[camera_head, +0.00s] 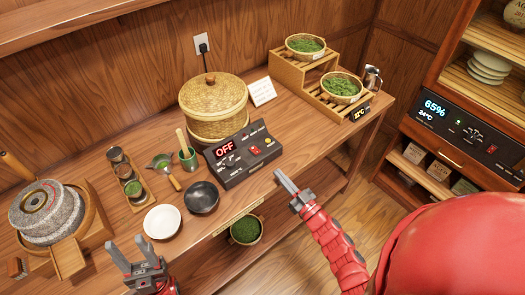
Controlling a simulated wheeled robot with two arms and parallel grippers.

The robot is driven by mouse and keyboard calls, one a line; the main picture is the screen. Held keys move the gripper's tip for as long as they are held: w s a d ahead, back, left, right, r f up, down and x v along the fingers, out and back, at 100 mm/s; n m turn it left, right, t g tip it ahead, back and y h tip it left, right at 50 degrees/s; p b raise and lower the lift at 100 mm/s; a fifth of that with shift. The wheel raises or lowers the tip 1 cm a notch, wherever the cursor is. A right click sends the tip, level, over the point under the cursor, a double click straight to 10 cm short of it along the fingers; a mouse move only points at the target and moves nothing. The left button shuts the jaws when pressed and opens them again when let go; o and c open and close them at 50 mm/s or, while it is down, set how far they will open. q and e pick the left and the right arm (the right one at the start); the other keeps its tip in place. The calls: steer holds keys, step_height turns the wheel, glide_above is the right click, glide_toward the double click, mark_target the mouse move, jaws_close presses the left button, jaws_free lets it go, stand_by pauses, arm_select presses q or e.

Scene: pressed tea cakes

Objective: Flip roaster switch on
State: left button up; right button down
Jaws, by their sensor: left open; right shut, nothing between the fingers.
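A dark control box (239,158) stands on the wooden table in front of a lidded woven basket. Its red display (224,148) reads OFF. A small red switch (254,152) and a yellow button (268,142) sit on its right part. My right gripper (279,174) is shut and empty, just right of and below the box, apart from it. My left gripper (127,243) is open and empty at the front of the table, below the white bowl.
A white bowl (162,222) and a black bowl (202,197) stand left of the box. A stone mill (48,215) is at far left. The woven basket (213,105) is behind the box. A stepped wooden rack (297,76) holds leaf baskets. A cabinet (465,135) stands at right.

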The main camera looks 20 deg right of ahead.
mark_target(262, 158)
steer(key=p+x, duration=0.3)
steer(key=x, duration=0.6)
steer(key=shift+w+r, duration=0.15)
steer(key=shift+w+a+p, duration=0.2)
steer(key=shift+w+p, duration=0.1)
